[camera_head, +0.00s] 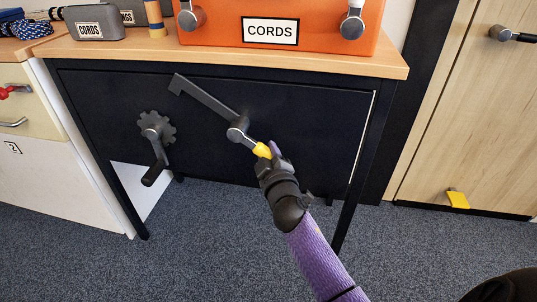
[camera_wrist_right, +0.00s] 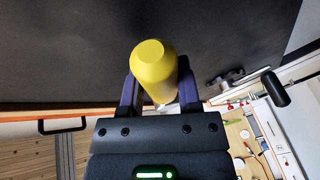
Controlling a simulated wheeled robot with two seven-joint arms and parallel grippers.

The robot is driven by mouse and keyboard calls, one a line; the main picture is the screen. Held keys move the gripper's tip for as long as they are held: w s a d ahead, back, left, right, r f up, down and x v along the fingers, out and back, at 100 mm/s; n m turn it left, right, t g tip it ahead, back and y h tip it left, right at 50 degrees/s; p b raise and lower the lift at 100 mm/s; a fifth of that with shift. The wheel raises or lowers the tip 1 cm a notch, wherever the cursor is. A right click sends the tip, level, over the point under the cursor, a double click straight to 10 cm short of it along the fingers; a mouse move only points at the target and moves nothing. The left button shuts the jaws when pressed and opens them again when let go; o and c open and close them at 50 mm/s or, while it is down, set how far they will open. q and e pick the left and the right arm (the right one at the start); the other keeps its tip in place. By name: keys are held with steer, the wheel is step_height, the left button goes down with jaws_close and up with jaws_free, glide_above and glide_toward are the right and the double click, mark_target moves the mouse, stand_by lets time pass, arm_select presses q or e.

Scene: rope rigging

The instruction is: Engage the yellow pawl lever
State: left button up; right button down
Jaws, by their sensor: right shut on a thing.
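The pawl lever is a dark bar (camera_head: 208,95) on the front of a black panel, with a hooked upper-left end, a grey pivot (camera_head: 237,133) and a yellow handle (camera_head: 262,150) at its lower right. My right gripper (camera_head: 270,155) is at the yellow handle, with its arm coming up from below. In the right wrist view the yellow handle (camera_wrist_right: 153,65) sits between the two fingers, and the gripper is shut on it. A toothed wheel (camera_head: 157,127) with a crank handle is left of the lever. The hooked end is above and right of the wheel, apart from it. My left gripper is not in view.
The black panel (camera_head: 300,120) hangs under a wooden top (camera_head: 330,62). An orange CORDS case (camera_head: 225,25) and grey boxes (camera_head: 95,22) stand on top. A white drawer unit (camera_head: 50,160) is at left, a wooden door (camera_head: 485,110) with a yellow wedge (camera_head: 458,199) at right.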

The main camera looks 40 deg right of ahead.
steer(key=shift+s+r+p, duration=0.1)
steer(key=shift+r+p, duration=0.15)
steer(key=shift+p, duration=0.25)
steer(key=r+n+p, duration=0.1)
steer(key=p, duration=0.2)
steer(key=r+n+g+p, duration=0.1)
steer(key=p, duration=0.2)
steer(key=s+d+r+n+g+p, duration=0.1)
steer(key=n+p, duration=0.1)
steer(key=shift+r+p, duration=0.35)
steer(key=shift+p, duration=0.05)
steer(key=n+g+p, duration=0.1)
steer(key=p, duration=0.2)
steer(key=shift+r+n, duration=0.4)
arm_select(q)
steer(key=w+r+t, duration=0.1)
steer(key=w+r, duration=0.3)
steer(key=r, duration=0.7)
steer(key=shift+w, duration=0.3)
arm_select(e)
steer(key=shift+c, duration=1.5)
jaws_free()
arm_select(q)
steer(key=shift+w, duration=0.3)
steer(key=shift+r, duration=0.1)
arm_select(e)
steer(key=shift+s+r, duration=0.1)
